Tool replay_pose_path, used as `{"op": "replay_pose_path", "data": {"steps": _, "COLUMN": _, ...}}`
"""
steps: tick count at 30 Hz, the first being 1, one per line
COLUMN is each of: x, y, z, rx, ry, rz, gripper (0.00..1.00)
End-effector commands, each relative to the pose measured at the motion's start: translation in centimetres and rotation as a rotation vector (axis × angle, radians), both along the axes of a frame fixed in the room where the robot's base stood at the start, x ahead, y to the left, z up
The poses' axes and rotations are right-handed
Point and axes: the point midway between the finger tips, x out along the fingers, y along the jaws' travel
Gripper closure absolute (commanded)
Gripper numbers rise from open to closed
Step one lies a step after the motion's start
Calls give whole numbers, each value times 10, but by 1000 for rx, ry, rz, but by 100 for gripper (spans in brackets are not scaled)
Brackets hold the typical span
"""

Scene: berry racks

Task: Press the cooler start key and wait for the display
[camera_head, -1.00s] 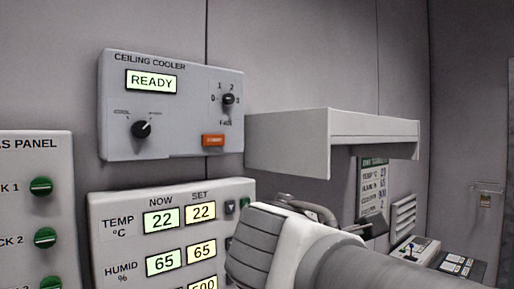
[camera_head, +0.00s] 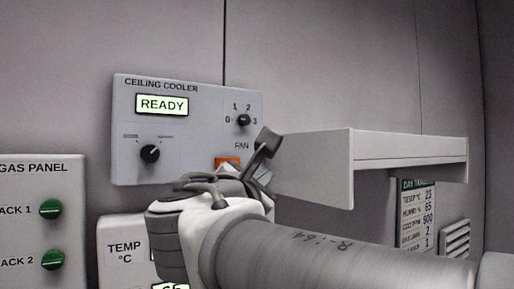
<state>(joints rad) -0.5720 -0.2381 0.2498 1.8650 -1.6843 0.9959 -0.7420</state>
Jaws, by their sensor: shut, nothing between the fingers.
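The ceiling cooler panel (camera_head: 190,170) is a grey box on the wall. Its lit display (camera_head: 162,104) reads READY. The orange start key (camera_head: 228,162) is at the panel's lower right, its lower part hidden behind my gripper. My gripper (camera_head: 262,150) is shut and empty, just in front of and to the right of the key. I cannot tell whether it touches the key or the panel. The panel also carries a black mode knob (camera_head: 150,153) at lower left and a fan knob (camera_head: 244,120) at upper right.
A grey shelf-like hood (camera_head: 310,170) juts from the wall just right of my gripper. A gas panel (camera_head: 25,220) with green knobs is at the left. A climate panel (camera_head: 112,225) below the cooler is mostly hidden by my arm. A day target chart (camera_head: 414,215) hangs at the right.

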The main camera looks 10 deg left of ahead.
Motion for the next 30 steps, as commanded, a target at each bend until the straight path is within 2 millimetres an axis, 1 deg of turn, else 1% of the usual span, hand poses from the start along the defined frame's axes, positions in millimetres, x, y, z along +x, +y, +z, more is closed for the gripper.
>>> {"op": "replay_pose_path", "data": {"steps": 1, "x": -2, "y": 10, "z": 4, "rx": -16, "ry": -11, "rz": 16, "gripper": 100}}
{"op": "replay_pose_path", "data": {"steps": 6, "x": -3, "y": 18, "z": 10, "rx": -44, "ry": -29, "rz": 29, "gripper": 100}}
{"op": "replay_pose_path", "data": {"steps": 19, "x": -1, "y": 20, "z": 11, "rx": -45, "ry": -28, "rz": 30, "gripper": 100}}
{"op": "replay_pose_path", "data": {"steps": 23, "x": 8, "y": 26, "z": 11, "rx": -44, "ry": -27, "rz": 29, "gripper": 100}}
{"op": "replay_pose_path", "data": {"steps": 30, "x": 36, "y": 45, "z": 12, "rx": -44, "ry": -26, "rz": 26, "gripper": 100}}
